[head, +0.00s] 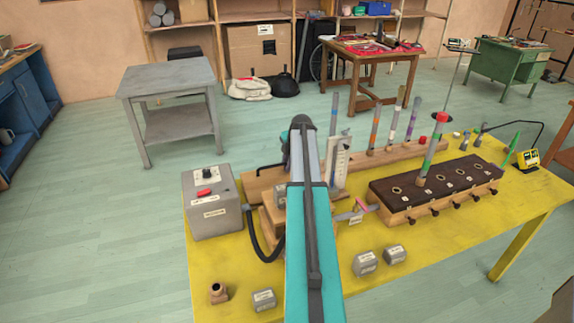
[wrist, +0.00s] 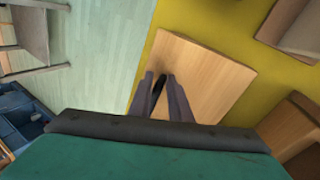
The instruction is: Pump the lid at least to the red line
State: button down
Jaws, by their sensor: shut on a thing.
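In the wrist view my gripper (wrist: 161,82) is shut on a dark handle (wrist: 158,93) at the edge of a pale wooden lid (wrist: 208,85). In the head view my arm covers the jaws and most of the wooden apparatus (head: 268,222) beneath them. A clear upright gauge (head: 338,165) with a pale scale stands just right of my arm. Its red line and its level are too small to make out. A small valve with a pink-red handle (head: 361,205) sits at the gauge's lower right.
On the yellow table (head: 220,270), a grey box with a red button (head: 210,200) stands left, with a black hose (head: 254,238) beside it. A dark-topped block (head: 440,188) with a red-capped tube (head: 433,148) stands right. Small grey weights (head: 367,263) lie in front.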

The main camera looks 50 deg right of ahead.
jog(key=shift+w+a+r, duration=0.1)
jog(key=shift+w+r, duration=0.15)
jog(key=shift+w, duration=0.05)
jog(key=shift+s+a+r+p, duration=0.4)
jog(key=shift+s+r, duration=0.3)
jog(key=shift+r, duration=0.15)
jog(key=c, duration=1.7)
grip_release()
jog(key=shift+f, duration=0.1)
jog(key=shift+s, duration=0.15)
jog(key=shift+s, duration=0.1)
jog(key=shift+b+v, duration=1.5)
jog(key=shift+v, duration=5.4)
